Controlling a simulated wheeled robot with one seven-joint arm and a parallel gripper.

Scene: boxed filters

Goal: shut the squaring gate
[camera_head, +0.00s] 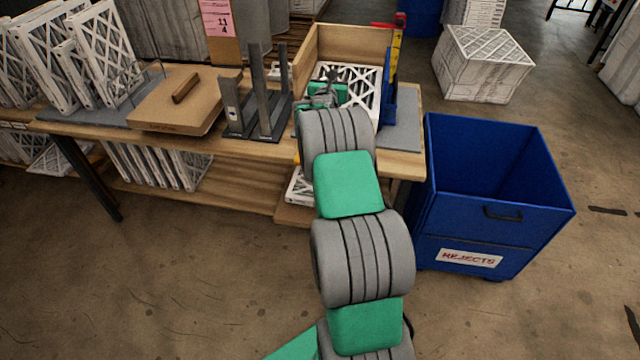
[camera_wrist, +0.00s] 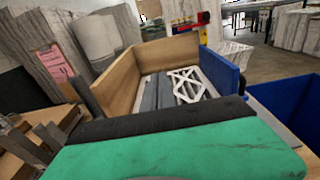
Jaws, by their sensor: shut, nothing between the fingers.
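The squaring gate appears to be the upright blue panel (camera_head: 388,103) on the right side of a wooden corner fixture (camera_head: 345,45). It also shows in the wrist view (camera_wrist: 221,70), to the right of a white lattice-faced filter (camera_wrist: 188,84). The filter (camera_head: 365,84) lies inside the fixture. I cannot tell whether the panel touches it. In the head view my wrist hides much of the fixture's front.
A blue rejects bin (camera_head: 495,190) is on the floor to the right. Grey mat (camera_head: 405,125) lies right of the panel.

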